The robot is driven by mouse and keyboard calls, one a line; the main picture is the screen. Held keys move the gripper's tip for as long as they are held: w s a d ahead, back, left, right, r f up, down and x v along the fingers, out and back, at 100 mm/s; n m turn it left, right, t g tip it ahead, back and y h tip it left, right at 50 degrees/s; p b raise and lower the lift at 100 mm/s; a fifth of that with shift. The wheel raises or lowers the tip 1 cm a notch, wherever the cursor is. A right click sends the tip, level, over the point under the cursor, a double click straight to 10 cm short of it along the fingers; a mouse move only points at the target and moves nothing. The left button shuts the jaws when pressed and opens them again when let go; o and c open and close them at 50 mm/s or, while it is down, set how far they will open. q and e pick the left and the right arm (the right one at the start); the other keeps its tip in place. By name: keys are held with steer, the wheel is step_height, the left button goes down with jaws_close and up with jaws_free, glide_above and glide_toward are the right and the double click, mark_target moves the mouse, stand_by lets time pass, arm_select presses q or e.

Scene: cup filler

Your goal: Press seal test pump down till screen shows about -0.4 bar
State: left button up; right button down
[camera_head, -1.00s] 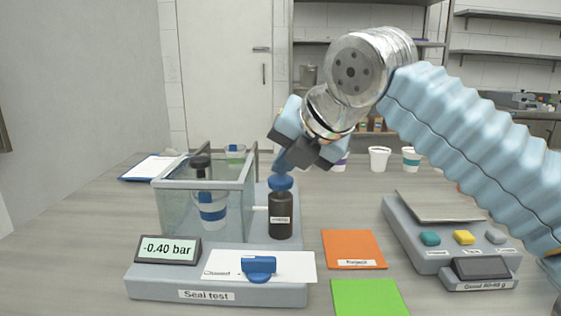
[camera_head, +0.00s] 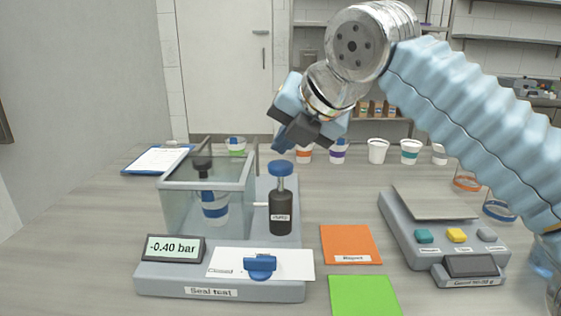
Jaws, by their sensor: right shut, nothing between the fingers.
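The seal test pump (camera_head: 281,210) is a black cylinder with a blue knob (camera_head: 280,168) on a silver rod, and part of the rod shows above the body. The screen (camera_head: 174,248) at the front left of the seal test base (camera_head: 225,290) reads -0.40 bar. A clear chamber (camera_head: 175,205) beside the pump holds a cup (camera_head: 214,208) with a blue band. My right gripper (camera_head: 284,146) is shut and empty, just above the knob with a small gap to it. My left gripper is not in view.
An orange mat (camera_head: 350,243) and a green mat (camera_head: 365,295) lie right of the base. A scale (camera_head: 440,235) with coloured buttons stands further right. A clipboard (camera_head: 158,160) lies at the back left.

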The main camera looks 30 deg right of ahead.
mark_target(285, 165)
step_height(285, 165, up, 3)
steer(key=shift+f+p, duration=0.2)
steer(key=shift+p, duration=0.4)
steer(key=shift+r, duration=1.2)
stand_by(0.6)
